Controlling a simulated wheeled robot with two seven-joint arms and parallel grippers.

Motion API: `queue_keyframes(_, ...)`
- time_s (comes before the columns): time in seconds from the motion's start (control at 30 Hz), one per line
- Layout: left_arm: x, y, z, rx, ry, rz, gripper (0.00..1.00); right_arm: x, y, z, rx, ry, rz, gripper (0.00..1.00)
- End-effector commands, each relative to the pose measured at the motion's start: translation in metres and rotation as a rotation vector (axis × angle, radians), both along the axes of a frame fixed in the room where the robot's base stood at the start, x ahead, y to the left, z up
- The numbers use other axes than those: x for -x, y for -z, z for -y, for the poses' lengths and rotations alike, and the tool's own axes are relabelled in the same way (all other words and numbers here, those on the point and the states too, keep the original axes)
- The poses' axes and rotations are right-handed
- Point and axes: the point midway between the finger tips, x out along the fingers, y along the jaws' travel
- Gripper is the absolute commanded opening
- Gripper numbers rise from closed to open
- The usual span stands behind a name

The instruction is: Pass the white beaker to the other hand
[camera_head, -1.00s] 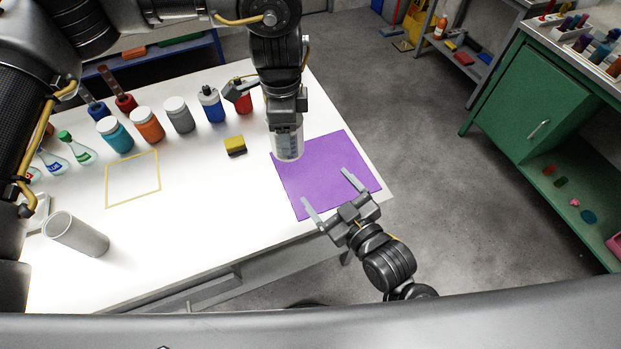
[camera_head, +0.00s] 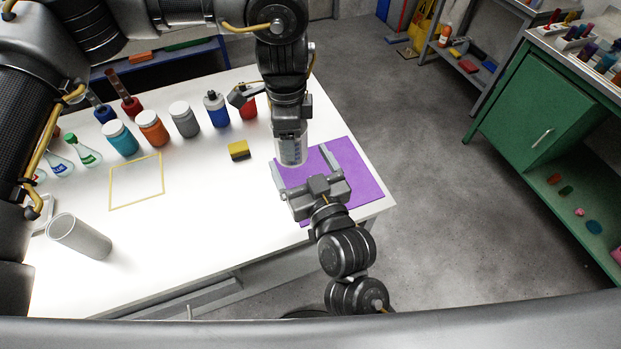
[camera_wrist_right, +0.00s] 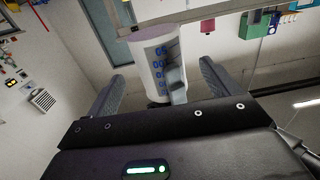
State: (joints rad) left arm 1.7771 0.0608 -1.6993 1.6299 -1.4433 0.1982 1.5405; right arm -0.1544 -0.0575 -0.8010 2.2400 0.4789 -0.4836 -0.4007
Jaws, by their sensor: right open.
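The white beaker (camera_head: 291,153) hangs above the purple mat, with blue markings on its side. My left gripper (camera_head: 290,128) comes down from above and is shut on the beaker. My right gripper (camera_head: 302,163) is open just in front of and below the beaker, its two fingers pointing toward it. In the right wrist view the beaker (camera_wrist_right: 146,62) shows between and beyond the open fingers, with a finger of the left gripper (camera_wrist_right: 177,84) against its side. I cannot tell whether the right fingers touch it.
The purple mat (camera_head: 362,184) lies at the table's right end. A yellow-black sponge (camera_head: 238,150), several bottles and flasks, a yellow outlined square (camera_head: 137,181) and a grey cylinder (camera_head: 80,237) are on the white table. A green cabinet (camera_head: 540,120) stands right.

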Motion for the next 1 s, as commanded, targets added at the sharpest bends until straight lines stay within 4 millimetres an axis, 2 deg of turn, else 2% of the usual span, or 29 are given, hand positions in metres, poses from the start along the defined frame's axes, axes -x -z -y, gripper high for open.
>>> queue_keyframes(0.1,0.000,0.000,0.000,0.000,0.000,0.000,0.39,-0.021,-0.001,-0.008,0.001,0.000,0.003,0.88)
queue_keyframes(0.3,0.000,0.000,0.000,0.000,0.000,0.000,0.39,-0.046,0.000,-0.017,0.002,-0.001,0.002,0.88)
queue_keyframes(0.5,0.000,0.000,0.000,0.000,0.000,0.000,0.39,-0.056,0.000,-0.021,0.000,0.000,-0.001,0.88)
queue_keyframes(0.77,0.000,0.000,0.000,0.000,0.000,0.000,0.39,-0.056,0.000,-0.021,0.000,-0.001,-0.001,0.88)
queue_keyframes(1.0,0.000,0.000,0.000,0.000,0.000,0.000,0.39,-0.056,0.000,-0.021,0.000,-0.001,0.000,0.58)
